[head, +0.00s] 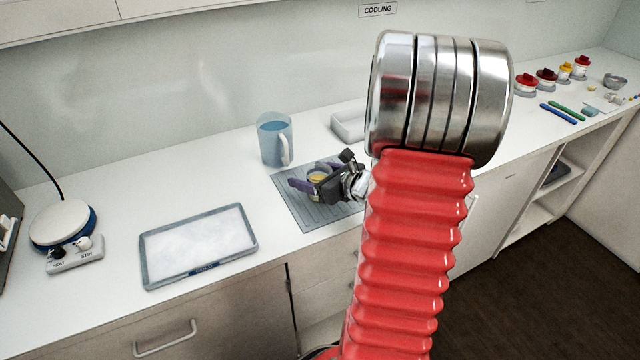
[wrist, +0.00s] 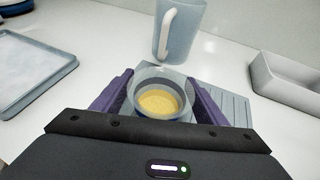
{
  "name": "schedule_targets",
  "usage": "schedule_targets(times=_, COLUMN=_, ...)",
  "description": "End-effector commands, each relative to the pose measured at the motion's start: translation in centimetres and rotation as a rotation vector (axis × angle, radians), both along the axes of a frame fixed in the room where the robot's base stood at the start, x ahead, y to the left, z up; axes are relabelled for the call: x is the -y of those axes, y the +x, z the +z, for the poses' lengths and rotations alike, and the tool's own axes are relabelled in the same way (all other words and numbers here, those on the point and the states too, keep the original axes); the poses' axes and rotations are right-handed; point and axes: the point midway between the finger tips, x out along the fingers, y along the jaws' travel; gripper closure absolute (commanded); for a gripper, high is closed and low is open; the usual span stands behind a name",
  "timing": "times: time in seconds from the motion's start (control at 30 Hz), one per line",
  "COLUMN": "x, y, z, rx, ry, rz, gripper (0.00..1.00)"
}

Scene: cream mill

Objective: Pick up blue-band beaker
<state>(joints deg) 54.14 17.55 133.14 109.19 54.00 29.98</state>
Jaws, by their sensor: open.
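The blue-band beaker (wrist: 160,95) stands on a grey ribbed mat (wrist: 232,104) in the wrist view. It is clear, with yellow contents and a dark blue band near its lower part. My gripper (wrist: 160,92) is open, with one purple finger on each side of the beaker. Whether the fingers touch it cannot be told. In the head view my gripper (head: 304,186) is low over the mat (head: 290,205), around the beaker (head: 318,177), which is partly hidden by the gripper.
A blue jug (head: 272,138) with a white handle stands just behind the mat. A white tray (head: 348,125) lies behind right. A cold tray (head: 150,262) lies to the left, beside a hotplate (head: 62,224). Bare counter lies between tray and mat.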

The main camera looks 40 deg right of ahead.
Motion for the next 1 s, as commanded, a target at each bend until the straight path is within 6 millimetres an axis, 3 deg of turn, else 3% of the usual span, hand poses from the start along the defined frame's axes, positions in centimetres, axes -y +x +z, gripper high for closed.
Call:
schedule_targets(times=0.6, x=-0.09, y=0.48, z=-0.22, rx=0.0, ry=0.0, rz=0.001, gripper=0.34)
schedule_targets(times=1.0, x=-0.09, y=0.47, z=-0.21, rx=0.0, ry=0.0, rz=0.001, gripper=0.61)
